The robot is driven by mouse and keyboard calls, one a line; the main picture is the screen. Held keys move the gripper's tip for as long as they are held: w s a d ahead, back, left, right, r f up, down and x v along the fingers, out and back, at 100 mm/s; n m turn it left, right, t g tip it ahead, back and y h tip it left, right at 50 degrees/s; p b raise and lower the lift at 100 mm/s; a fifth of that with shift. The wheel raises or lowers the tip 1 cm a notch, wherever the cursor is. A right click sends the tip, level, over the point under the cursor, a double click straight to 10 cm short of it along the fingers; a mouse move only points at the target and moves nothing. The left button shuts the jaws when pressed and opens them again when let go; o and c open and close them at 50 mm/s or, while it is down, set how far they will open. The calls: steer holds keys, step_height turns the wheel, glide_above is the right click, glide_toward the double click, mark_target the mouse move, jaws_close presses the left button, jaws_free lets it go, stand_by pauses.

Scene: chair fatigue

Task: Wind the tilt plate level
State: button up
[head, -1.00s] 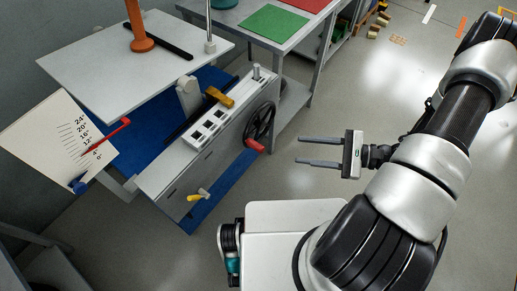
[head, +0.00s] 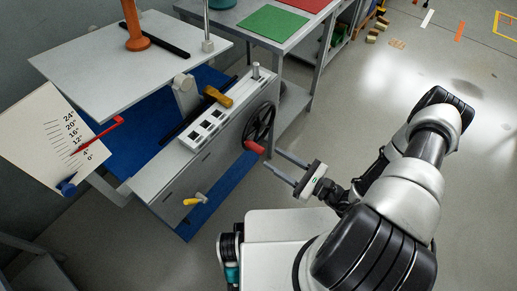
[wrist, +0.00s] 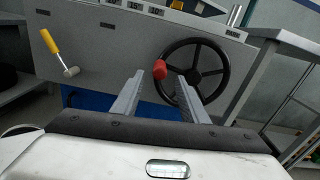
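The tilt plate (head: 112,62) is a light grey slab that sits tilted on the machine at the upper left in the head view. An angle scale (head: 50,135) with a red pointer (head: 100,133) stands at its left; the pointer lies in the lower part of the marks. A black handwheel (head: 262,122) with a red knob (head: 254,147) is on the machine's side. The wheel (wrist: 205,88) and red knob (wrist: 159,69) also show in the wrist view. My gripper (head: 286,168) is open and empty, its fingers pointing at the knob, apart from it.
A yellow-handled lever (head: 193,200) is low on the machine's side, with a yellow-brown handle (head: 217,96) on top. A grey table (head: 236,26) with green (head: 272,20) and red mats stands behind.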

mark_target(263, 152)
steer(key=x, duration=0.7)
steer(key=shift+w+a+b, duration=0.25)
steer(key=shift+a+b, duration=0.05)
jaws_close()
